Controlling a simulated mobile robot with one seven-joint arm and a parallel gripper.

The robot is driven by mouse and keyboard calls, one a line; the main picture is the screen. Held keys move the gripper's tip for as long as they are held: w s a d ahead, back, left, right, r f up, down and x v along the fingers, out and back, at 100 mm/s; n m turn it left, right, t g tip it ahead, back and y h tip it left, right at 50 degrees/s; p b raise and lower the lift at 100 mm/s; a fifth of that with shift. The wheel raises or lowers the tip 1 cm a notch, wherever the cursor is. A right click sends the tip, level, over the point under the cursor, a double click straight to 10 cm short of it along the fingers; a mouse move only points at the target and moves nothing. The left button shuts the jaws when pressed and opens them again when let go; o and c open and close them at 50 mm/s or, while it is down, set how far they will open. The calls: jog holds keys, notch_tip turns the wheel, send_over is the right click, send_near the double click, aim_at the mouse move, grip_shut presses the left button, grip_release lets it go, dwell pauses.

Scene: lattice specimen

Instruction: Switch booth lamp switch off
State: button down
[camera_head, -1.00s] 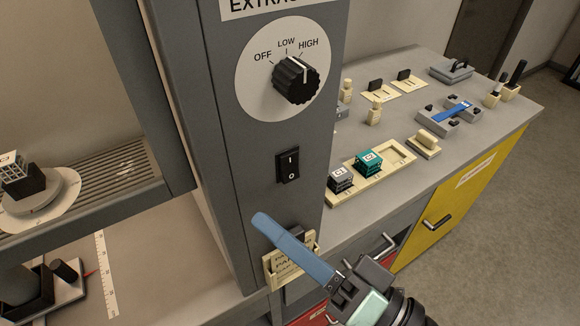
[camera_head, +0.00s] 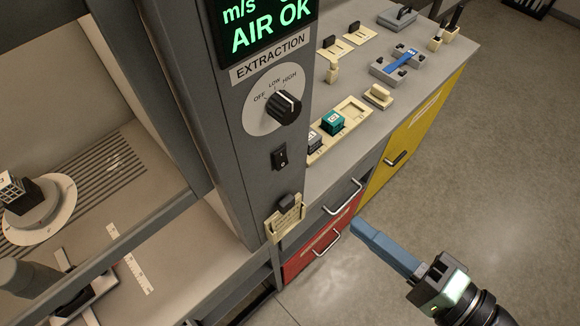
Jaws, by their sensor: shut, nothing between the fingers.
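A black rocker switch (camera_head: 280,156) is set in the grey pillar of the booth, below the extraction dial. It carries no lamp label that I can read, and I cannot tell which side is pressed in. My gripper (camera_head: 362,231) is shut and empty, its blue fingers together. It is to the right of the pillar and below the switch, over the floor in the picture, well apart from the switch.
The extraction dial (camera_head: 284,106) points about at HIGH, under a lit AIR OK display (camera_head: 268,30). A cream holder (camera_head: 285,219) juts from the pillar below the switch. A bench (camera_head: 425,85) with blocks and tools stands behind, above red and yellow fronts. Open floor lies right.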

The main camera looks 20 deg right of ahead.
aim_at(281, 167)
jog(key=p+x, duration=0.4)
jog(key=x, duration=0.9)
jog(key=shift+w+a+r+p, duration=0.1)
jog(key=shift+w+r+p, duration=0.1)
jog(key=shift+p, duration=0.1)
jog(key=shift+w+a+f, duration=0.1)
jog(key=shift+w+f, duration=0.1)
jog(key=shift+w, duration=0.15)
jog(key=shift+f, duration=0.1)
jog(key=shift+w+a+f+b, duration=0.15)
jog(key=shift+w+f+b, duration=0.05)
jog(key=shift+w+b, duration=0.1)
jog(key=shift+s+r, duration=0.2)
jog(key=shift+w, duration=0.1)
jog(key=shift+f, duration=0.1)
